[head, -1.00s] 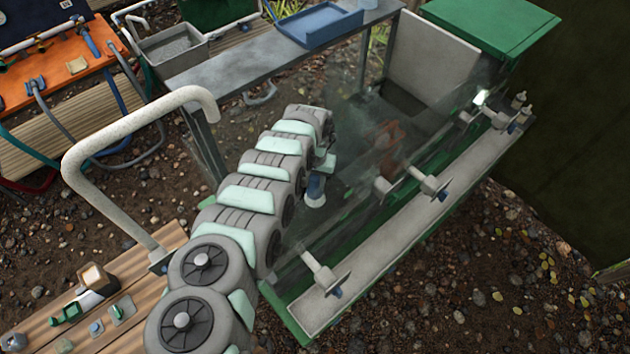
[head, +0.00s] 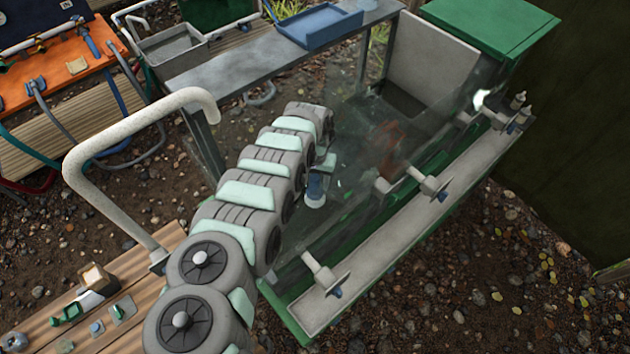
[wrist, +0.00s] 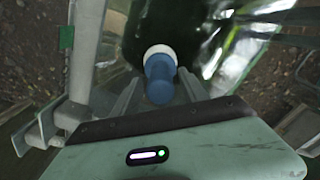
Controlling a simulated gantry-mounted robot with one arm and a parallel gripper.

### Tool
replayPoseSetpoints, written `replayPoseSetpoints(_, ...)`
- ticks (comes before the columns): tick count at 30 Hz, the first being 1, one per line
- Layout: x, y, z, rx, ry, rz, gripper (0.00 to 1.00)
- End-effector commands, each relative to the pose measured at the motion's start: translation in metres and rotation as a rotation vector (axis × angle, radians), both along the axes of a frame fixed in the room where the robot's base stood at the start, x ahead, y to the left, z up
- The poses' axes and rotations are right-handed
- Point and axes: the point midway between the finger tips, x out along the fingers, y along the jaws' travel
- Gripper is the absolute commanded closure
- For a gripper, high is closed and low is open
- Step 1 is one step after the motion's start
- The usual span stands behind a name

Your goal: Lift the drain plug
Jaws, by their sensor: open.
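The drain plug (head: 315,190) has a blue upright handle on a white round base. It sits low in the green-sided trough, just right of the end of my arm. In the wrist view the plug (wrist: 159,84) is at the middle, its blue knob toward me and its white ring behind. My gripper (wrist: 158,78) is open, with one grey finger on each side of the plug. I cannot tell whether either finger touches it. In the head view my arm hides most of the gripper.
A grey rail with several spray nozzles (head: 428,182) runs along the trough's right side. A green hopper box (head: 490,25) stands at the far end. A metal table with a blue tray (head: 320,24) stands behind. A pale curved pipe (head: 85,150) rises at left.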

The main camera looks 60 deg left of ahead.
Motion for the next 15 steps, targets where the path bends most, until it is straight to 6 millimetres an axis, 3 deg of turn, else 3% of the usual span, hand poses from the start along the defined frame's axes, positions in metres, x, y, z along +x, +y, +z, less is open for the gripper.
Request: replayPoseSetpoints(15, -0.001, 0.001, 0.055, 0.004, 0.003, 0.0, 0.49)
